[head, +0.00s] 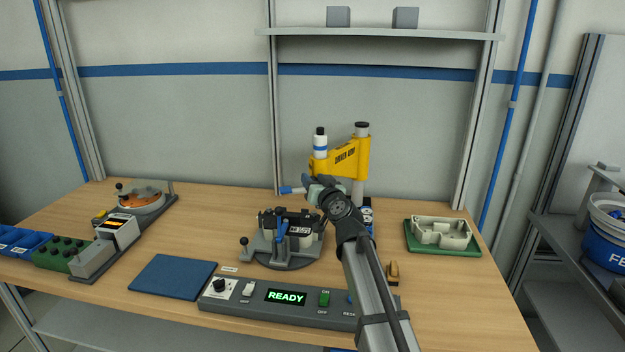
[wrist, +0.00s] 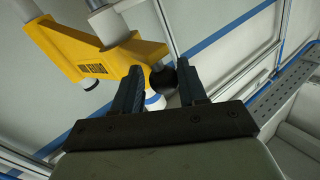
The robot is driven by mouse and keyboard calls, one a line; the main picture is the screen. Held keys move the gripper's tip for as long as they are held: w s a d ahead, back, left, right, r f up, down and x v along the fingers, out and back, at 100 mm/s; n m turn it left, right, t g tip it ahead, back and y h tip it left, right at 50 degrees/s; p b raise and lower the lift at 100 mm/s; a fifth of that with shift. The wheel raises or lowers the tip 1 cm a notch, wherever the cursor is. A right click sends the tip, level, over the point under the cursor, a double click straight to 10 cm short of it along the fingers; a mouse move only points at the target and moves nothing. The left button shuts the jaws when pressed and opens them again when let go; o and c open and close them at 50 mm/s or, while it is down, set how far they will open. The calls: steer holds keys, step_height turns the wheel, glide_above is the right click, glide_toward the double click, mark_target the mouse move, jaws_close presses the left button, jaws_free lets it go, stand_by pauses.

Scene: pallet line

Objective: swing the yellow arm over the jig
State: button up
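The yellow arm (head: 341,157) sits on an upright post at the back of the bench, above and behind the jig. A white cylinder with a blue band and black cap stands at its left end. The jig (head: 284,240), grey on a dark round base, is on the bench, lower left of my gripper. My gripper (head: 311,183) is just below the yellow arm. In the wrist view the yellow arm (wrist: 85,48) fills the upper left. A black round knob (wrist: 163,80) shows between my spread fingers (wrist: 160,85); whether they touch it is unclear.
A console (head: 285,297) reading READY lies along the front edge, with a blue mat (head: 173,277) to its left. A green tray (head: 443,250) with a pale part is at right. A round fixture (head: 141,197) stands at left. The bench between fixture and jig is clear.

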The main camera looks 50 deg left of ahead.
steer(key=v, duration=1.2)
